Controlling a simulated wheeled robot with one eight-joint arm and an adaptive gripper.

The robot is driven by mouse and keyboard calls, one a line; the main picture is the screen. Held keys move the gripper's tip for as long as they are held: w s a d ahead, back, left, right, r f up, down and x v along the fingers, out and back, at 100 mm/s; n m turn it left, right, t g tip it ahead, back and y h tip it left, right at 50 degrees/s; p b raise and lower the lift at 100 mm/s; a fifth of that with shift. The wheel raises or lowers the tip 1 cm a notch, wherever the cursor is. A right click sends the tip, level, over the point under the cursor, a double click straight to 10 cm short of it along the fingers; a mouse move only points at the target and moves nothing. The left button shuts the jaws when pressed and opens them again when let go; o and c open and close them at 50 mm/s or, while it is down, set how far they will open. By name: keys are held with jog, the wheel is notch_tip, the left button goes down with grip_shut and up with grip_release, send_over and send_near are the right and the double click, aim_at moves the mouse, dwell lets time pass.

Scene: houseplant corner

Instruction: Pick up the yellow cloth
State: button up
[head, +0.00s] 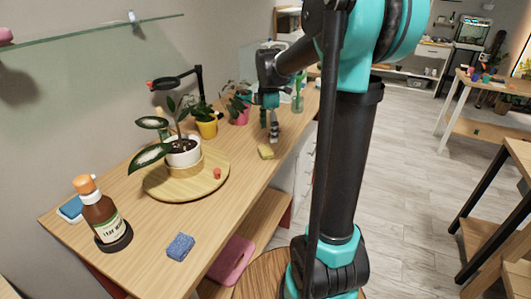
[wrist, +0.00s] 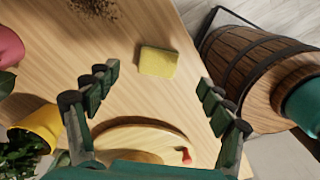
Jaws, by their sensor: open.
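The yellow cloth (head: 266,151) lies flat on the wooden counter (head: 211,219), near its front edge and just right of the round wooden board. In the wrist view the cloth (wrist: 158,62) is a small yellow rectangle, in full view, beyond and between my fingertips. My gripper (head: 269,128) hangs above the counter, a little beyond the cloth in the head view. In the wrist view its fingers (wrist: 156,92) are wide apart with nothing between them.
A round wooden board (head: 153,188) bears a white-potted plant (head: 183,153) and a small red item (head: 217,174). A yellow pot (head: 207,128) and a pink pot (head: 238,114) stand behind. A brown bottle (head: 103,218) and a blue sponge (head: 180,247) are nearer. Bare counter surrounds the cloth.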

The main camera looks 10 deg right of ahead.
aim_at(268, 148)
jog(key=shift+f, duration=3.55)
jog(key=c, duration=1.1)
jog(key=shift+r, duration=0.1)
notch_tip(268, 148, up, 20)
jog(key=shift+f, duration=0.1)
